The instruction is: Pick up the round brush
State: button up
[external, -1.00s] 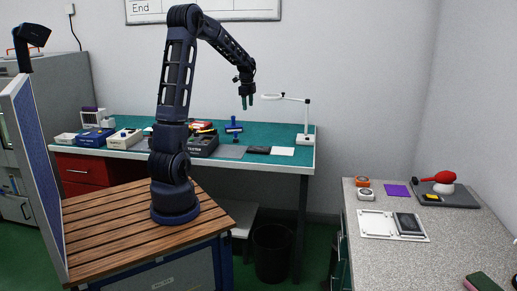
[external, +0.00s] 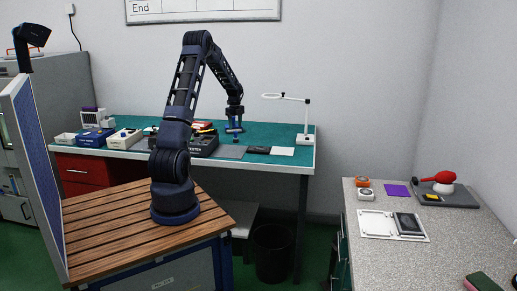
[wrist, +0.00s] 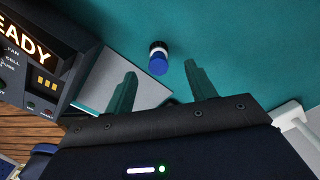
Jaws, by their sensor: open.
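A short round piece with a blue end, a white band and a dark end, which looks like the round brush (wrist: 158,58), is on the green bench top in the wrist view. My gripper (wrist: 160,72) is open and empty. Its two green fingers show on either side of the brush in the picture, with the brush beyond the tips and apart from them. In the external view my gripper (external: 236,122) points down over the bench. Its fingertips are hard to make out there against the green top and a blue object.
A dark tester box with a lit "READY" display (wrist: 35,55) stands at left in the wrist view. A grey plate (wrist: 115,80) lies near the left finger. A white magnifier lamp (external: 304,135) stands right of my gripper on the bench (external: 270,133), beside dark and white flat pieces.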

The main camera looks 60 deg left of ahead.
aim_at(236, 137)
notch_tip(236, 137, down, 3)
jog(key=shift+f, duration=0.1)
jog(key=shift+s+d+f, duration=0.1)
jog(key=shift+d+f, duration=0.05)
jog(key=shift+f, duration=1.15)
jog(key=shift+d+f, duration=0.15)
jog(key=shift+f, duration=1.15)
jog(key=shift+c, duration=0.3)
jog(key=c, duration=1)
